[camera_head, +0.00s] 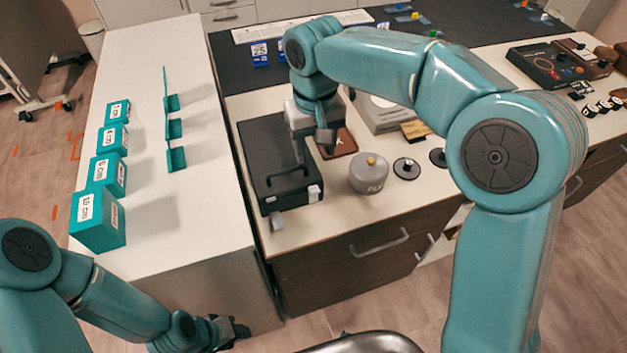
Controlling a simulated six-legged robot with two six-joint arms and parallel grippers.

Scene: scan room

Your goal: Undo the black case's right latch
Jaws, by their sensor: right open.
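The black case (264,150) lies shut near the left end of the counter, its handle (285,182) toward me. Its right latch (314,193) is a pale piece against the front edge near the right corner.
A grey pot-like weight (368,174) and a black disc (406,168) stand right of the case. A brown board (341,143) lies behind my right gripper. Teal boxes (97,219) stand on the white counter (165,235) at left. Counter in front of the weight is clear.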

